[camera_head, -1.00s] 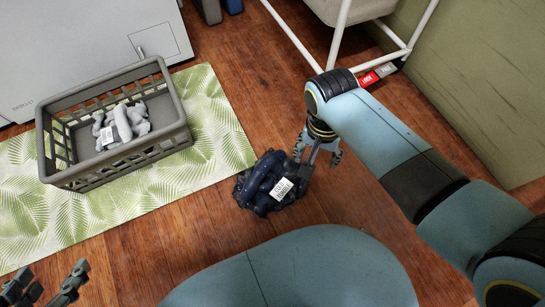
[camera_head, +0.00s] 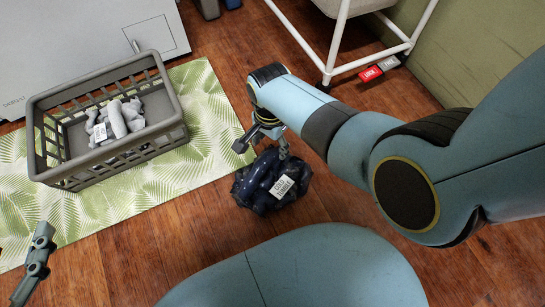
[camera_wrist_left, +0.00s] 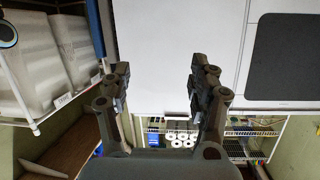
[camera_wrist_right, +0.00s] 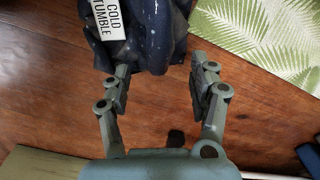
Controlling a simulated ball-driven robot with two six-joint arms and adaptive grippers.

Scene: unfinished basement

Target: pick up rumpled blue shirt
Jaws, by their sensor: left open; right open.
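The rumpled dark blue shirt (camera_head: 262,188) lies in a heap on the wood floor, partly against the edge of the leafy mat, with a white label on top. My right gripper (camera_head: 262,145) is open just behind and above the shirt. In the right wrist view the open fingers (camera_wrist_right: 158,85) point at the shirt (camera_wrist_right: 150,35), whose label reads "COLD TUMBLE". The near part of the shirt reaches between or just beyond the fingertips; contact is unclear. My left gripper (camera_wrist_left: 158,80) is open and empty, and only part of it shows at the lower left of the head view (camera_head: 38,250).
A grey laundry basket (camera_head: 165,128) with grey cloth inside stands on the green leafy mat (camera_head: 215,130). A white-framed rack (camera_head: 335,45) stands at the back right, with red and grey tags (camera_head: 379,68) near its foot. A white appliance (camera_head: 85,35) is behind the basket.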

